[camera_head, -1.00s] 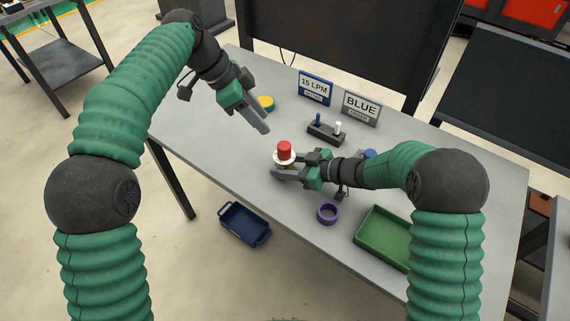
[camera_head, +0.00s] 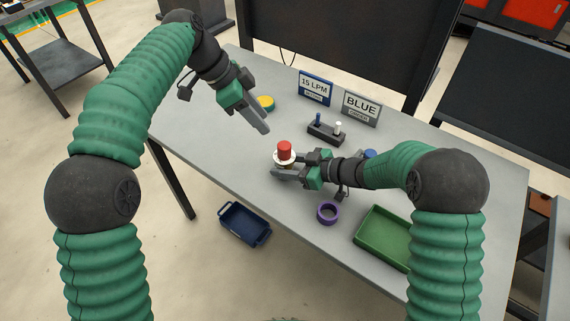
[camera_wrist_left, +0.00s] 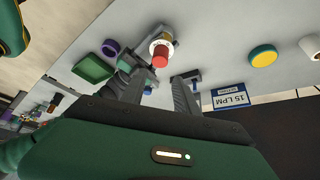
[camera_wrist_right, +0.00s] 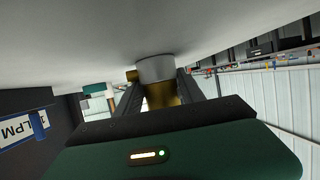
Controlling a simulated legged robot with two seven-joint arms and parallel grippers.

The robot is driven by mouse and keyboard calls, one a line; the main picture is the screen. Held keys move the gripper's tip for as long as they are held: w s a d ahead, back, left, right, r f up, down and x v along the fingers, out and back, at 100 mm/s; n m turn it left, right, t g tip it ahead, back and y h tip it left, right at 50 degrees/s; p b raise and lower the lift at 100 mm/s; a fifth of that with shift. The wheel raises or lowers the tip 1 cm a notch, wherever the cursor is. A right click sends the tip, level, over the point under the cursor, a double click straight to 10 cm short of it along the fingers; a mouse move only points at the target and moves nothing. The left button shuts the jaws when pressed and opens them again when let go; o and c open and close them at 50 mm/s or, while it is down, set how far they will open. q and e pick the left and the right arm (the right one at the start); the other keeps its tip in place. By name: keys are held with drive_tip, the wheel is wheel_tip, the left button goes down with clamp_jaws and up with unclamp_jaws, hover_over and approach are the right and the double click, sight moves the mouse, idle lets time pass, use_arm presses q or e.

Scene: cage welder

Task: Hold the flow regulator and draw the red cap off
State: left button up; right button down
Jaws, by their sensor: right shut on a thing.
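The flow regulator (camera_head: 284,160) stands upright at the middle of the table, with a white collar and the red cap (camera_head: 284,148) on top. My right gripper (camera_head: 283,171) is shut on its body from the right. In the right wrist view the brass and grey regulator body (camera_wrist_right: 163,94) sits between the fingers. My left gripper (camera_head: 262,125) is empty, above and to the upper left of the cap. In the left wrist view its fingers (camera_wrist_left: 157,88) are apart, and the red cap (camera_wrist_left: 160,58) shows beyond them, not touched.
A black stand (camera_head: 325,134) with blue and white pegs, a "15 LPM" sign (camera_head: 315,88) and a "BLUE" sign (camera_head: 361,106) stand behind. A yellow-teal disc (camera_head: 265,103), a purple ring (camera_head: 327,213) and a green tray (camera_head: 372,246) are nearby. A blue bin (camera_head: 245,236) is below the table's front edge.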

sight(285, 146)
use_arm(q)
drive_tip(key=shift+o, duration=0.4)
drive_tip(key=shift+o, duration=1.3)
drive_tip(key=shift+s+d+f+m, duration=0.15)
drive_tip(key=shift+d+m, duration=0.1)
drive_tip(key=shift+m, duration=0.05)
drive_tip(key=shift+o, duration=0.8)
drive_tip(key=s+d+m+y, duration=0.1)
drive_tip(key=m, duration=0.2)
drive_tip(key=s+d+m+y, duration=0.1)
drive_tip(key=m+y, duration=0.1)
drive_tip(key=m, duration=0.1)
drive_tip(key=d+f+m+t+y, duration=0.1)
drive_tip(key=d+m, duration=0.1)
drive_tip(key=shift+s+f+m+y, duration=0.1)
drive_tip(key=shift+s+m+y, duration=0.3)
drive_tip(key=w+f+m, duration=0.1)
drive_tip(key=f+m, duration=0.1)
drive_tip(key=f, duration=0.1)
drive_tip(key=w+d+f+m+t+y, duration=0.1)
drive_tip(key=f+m, duration=0.1)
drive_tip(key=f, duration=0.1)
drive_tip(key=w+f+m+t+y, duration=0.1)
drive_tip(key=w+f+m, duration=0.1)
drive_tip(key=f, duration=0.1)
drive_tip(key=shift+d+f+m, duration=0.1)
drive_tip(key=shift+d+m, duration=0.1)
drive_tip(key=shift+m, duration=0.2)
drive_tip(key=shift+s, duration=0.1)
